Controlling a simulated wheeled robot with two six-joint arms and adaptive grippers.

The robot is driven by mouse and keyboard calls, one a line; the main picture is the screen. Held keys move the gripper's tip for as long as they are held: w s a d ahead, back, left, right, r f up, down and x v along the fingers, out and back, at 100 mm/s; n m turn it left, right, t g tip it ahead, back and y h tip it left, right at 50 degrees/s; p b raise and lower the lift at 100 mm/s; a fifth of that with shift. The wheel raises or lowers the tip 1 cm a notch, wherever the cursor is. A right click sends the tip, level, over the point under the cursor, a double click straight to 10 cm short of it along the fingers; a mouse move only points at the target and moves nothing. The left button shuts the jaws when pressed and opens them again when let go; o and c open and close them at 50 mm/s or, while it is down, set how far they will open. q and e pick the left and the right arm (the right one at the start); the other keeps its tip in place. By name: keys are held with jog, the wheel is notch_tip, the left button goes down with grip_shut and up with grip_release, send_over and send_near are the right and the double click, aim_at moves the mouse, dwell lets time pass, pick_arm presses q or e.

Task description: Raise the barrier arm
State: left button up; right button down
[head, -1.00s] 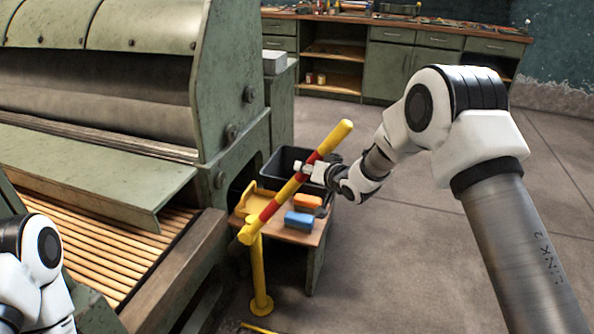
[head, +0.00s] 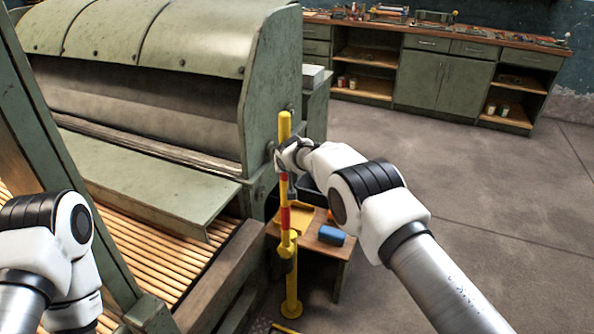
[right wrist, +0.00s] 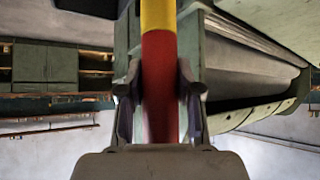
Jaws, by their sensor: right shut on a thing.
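The barrier arm (head: 285,127) is a yellow and red striped bar that stands nearly upright above its yellow post (head: 291,275) in the head view. My right gripper (head: 284,160) is shut on the bar at its upper part. In the right wrist view the bar's red band (right wrist: 160,85) lies between the two fingers of my right gripper (right wrist: 159,110), with a yellow band above it. My left arm shows at the lower left of the head view, and its gripper is not in view.
A green machine with a slatted wooden bed (head: 150,255) stands left of the bar. A low table (head: 318,243) with a blue block (head: 332,235) and a yellow tray (head: 294,217) is behind the post. A workbench (head: 440,75) lines the back. The floor at right is clear.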

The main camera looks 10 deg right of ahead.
jog(key=shift+w+a, duration=0.15)
jog(key=shift+a, duration=0.1)
jog(key=shift+r, duration=0.1)
jog(key=c, duration=1.1)
grip_release()
jog(key=o, duration=0.3)
jog(key=shift+a, duration=0.15)
jog(key=shift+o, duration=0.2)
jog(key=shift+a, duration=0.15)
jog(key=v, duration=1.1)
jog(key=shift+r, duration=0.4)
